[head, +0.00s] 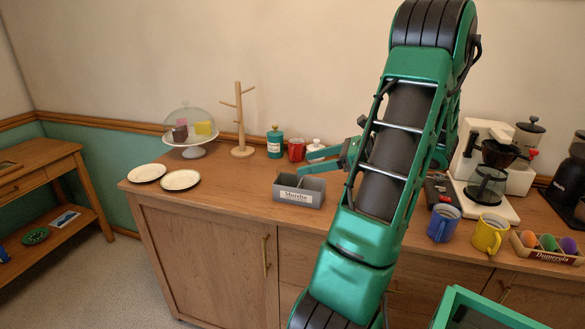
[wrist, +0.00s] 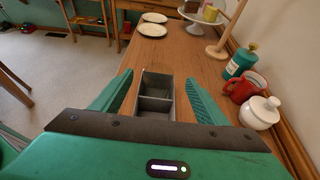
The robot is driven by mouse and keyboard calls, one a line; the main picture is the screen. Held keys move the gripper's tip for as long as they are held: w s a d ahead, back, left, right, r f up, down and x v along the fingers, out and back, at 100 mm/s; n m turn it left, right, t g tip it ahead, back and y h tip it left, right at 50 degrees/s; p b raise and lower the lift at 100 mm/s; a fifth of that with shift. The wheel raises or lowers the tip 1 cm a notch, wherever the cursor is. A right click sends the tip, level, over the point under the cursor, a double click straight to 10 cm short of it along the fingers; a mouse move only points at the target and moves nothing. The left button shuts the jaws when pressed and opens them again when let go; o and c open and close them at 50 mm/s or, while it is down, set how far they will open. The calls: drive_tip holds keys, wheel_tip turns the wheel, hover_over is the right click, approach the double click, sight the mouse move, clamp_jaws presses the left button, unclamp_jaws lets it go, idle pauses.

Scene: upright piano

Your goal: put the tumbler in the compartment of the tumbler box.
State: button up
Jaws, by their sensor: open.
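A grey box (head: 299,190) with a white label stands near the front of the wooden sideboard. I take it for the tumbler box, though I cannot read the label surely. In the wrist view the same box (wrist: 154,86) shows a divider and compartments that look empty. My gripper (head: 308,161) is over the sideboard, just behind the box in the head view. In the wrist view my gripper (wrist: 157,88) has its fingers wide apart, with nothing between them but the box beyond. I cannot make out a tumbler in either view; my arm hides part of the sideboard.
A red mug (head: 296,149), white lidded pot (head: 316,148) and teal canister (head: 275,143) stand behind the box. A mug tree (head: 240,122), cake stand (head: 190,148) and two plates (head: 180,180) are left. Blue mug (head: 443,222), yellow mug (head: 490,234) and coffee maker (head: 489,170) are right.

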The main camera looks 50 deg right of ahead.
drive_tip(key=shift+v, duration=1.85)
